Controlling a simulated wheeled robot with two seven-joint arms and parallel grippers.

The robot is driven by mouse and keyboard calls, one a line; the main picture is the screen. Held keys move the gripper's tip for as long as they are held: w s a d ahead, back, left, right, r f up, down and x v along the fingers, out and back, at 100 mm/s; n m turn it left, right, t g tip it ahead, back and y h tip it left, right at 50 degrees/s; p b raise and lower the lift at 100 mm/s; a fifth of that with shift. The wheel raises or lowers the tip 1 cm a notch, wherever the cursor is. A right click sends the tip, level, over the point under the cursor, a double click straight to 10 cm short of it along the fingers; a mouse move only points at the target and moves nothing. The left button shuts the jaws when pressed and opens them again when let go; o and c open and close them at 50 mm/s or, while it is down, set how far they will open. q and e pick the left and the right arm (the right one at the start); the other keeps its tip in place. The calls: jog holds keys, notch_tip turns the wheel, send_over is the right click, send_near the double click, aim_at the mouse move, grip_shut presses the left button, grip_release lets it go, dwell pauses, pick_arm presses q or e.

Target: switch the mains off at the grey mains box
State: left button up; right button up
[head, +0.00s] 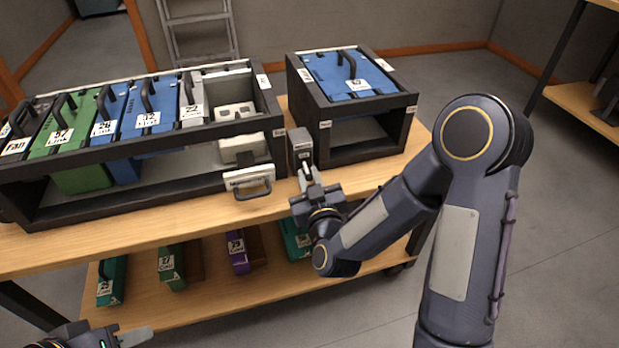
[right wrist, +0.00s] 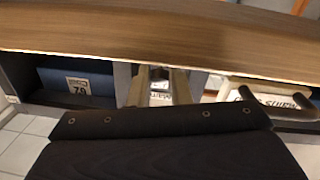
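The grey mains box (head: 300,146) stands upright on the wooden table, in the gap between two black racks. A small pale lever (head: 306,170) shows low on its front. My right gripper (head: 308,176) is right in front of the box, at the lever. In the right wrist view my right gripper (right wrist: 160,82) has its two fingers apart, with the box's face and part of its label between them. I cannot tell whether a finger touches the lever. My left gripper (head: 125,338) is only partly in view at the bottom left, away from the table.
The long left rack (head: 130,202) holds green, blue and grey modules. A white handled module (head: 248,180) sits at its front right corner, close to my right gripper. The right rack (head: 360,152) holds a blue module (head: 345,74).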

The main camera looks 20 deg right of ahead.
grip_shut()
jog(key=f+t+b, duration=0.1)
jog(key=b, duration=0.6)
jog(key=shift+w+f+t, duration=0.1)
jog(key=shift+t, duration=0.2)
jog(key=shift+r+b, duration=0.2)
jog(key=shift+b, duration=0.1)
jog(key=shift+r, duration=0.1)
jog(key=o, duration=0.5)
grip_release()
jog(key=shift+o, duration=0.2)
